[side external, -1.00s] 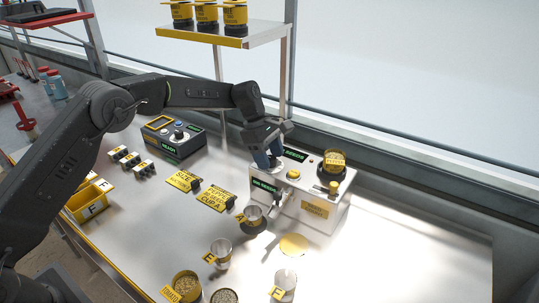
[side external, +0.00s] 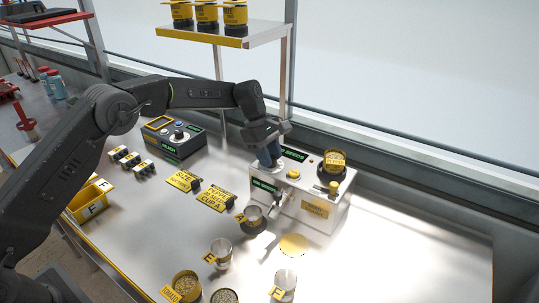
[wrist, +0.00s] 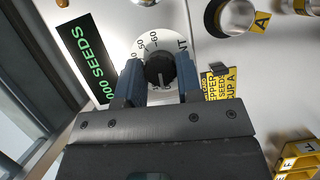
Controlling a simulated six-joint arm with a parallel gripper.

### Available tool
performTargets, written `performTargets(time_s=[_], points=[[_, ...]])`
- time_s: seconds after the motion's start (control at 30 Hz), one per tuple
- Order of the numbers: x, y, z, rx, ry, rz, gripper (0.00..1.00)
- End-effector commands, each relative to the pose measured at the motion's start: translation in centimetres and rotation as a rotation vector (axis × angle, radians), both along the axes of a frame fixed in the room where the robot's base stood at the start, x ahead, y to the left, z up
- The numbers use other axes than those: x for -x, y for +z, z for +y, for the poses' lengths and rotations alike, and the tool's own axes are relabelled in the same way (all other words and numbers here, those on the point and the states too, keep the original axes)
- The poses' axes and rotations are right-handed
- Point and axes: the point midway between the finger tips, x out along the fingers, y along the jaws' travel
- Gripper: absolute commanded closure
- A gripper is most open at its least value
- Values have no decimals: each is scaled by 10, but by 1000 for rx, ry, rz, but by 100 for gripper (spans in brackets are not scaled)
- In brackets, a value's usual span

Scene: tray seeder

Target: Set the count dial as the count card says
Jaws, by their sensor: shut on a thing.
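The count dial is a black knob (wrist: 159,72) on a white numbered disc, seen in the wrist view; my fingers hide part of the scale. My gripper (wrist: 160,78) has its blue fingers on both sides of the knob and is shut on it. In the side view my gripper (side external: 268,160) is at the left end of the white seeder (side external: 318,208) and hides the dial. A green-lettered display (wrist: 88,65) beside the dial ends in "000 SEEDS". The yellow count card (side external: 216,198) stands on the table, reading "PEPPER" and "CUP A"; smaller print is unreadable.
Another yellow card (side external: 184,180) stands left of the count card. A cup (side external: 253,213) sits before the seeder, with more cups and tins nearer. A dark control box (side external: 174,138) stands behind left. The table's right side is clear.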

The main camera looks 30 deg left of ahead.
Motion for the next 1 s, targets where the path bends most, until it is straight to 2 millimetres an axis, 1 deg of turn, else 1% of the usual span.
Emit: performTargets(time_s=[0.6,0.8,1.0], points=[[-2,0,-2,3,-439,0,91],[-1,0,-2,3,-524,1,91],[-1,1,-2,3,-561,0,91]])
